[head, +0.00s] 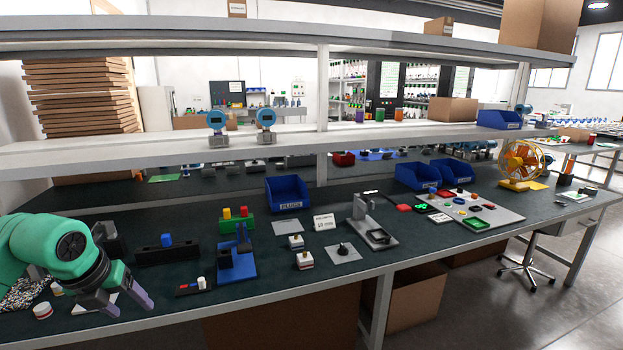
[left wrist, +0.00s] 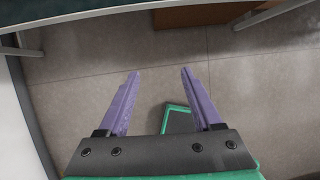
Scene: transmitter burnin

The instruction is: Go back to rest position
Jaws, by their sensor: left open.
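My left gripper (head: 128,303) is at the left end of the workbench in the head view, near the bench's front edge. Its two purple fingers are apart with nothing between them. In the left wrist view the open fingers (left wrist: 160,100) point over the grey floor, with the bench edge at the top. My green left arm comes in from the left in the head view. My right gripper is in neither view.
The dark workbench (head: 340,275) holds a blue stand (head: 237,262), a blue bin (head: 289,194), a grey fixture (head: 372,225), a board with coloured parts (head: 485,214) and a yellow fan (head: 521,163). A white jar (head: 43,311) stands near my left arm. Shelves run above the bench.

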